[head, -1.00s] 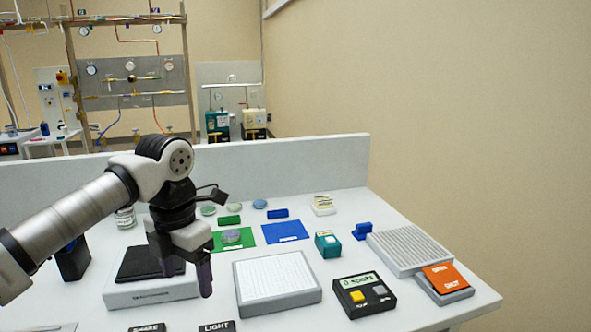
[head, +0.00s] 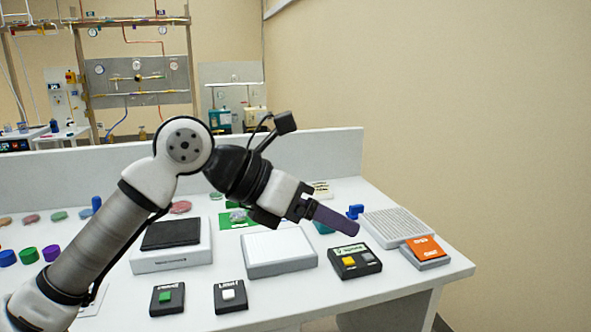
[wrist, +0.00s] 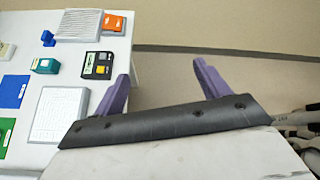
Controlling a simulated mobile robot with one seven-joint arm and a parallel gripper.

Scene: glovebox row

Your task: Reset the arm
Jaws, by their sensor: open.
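My gripper (head: 325,218) has purple fingers and is raised above the right part of the white bench (head: 300,298), pointing right and slightly down in the head view. In the wrist view my gripper (wrist: 160,88) shows its two fingers spread apart with nothing between them. The left finger is seen against the bench edge, the right one against the floor and wall. My arm stretches from the lower left to the middle of the head view and hides part of the bench behind it.
Below the gripper are a white ridged block (head: 280,252), a black counter box (head: 354,261), an orange-topped block (head: 425,248) and a grey ribbed tray (head: 400,226). Green-button (head: 166,297) and white-button (head: 230,294) boxes sit near the front. Coloured caps (head: 28,255) lie at left.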

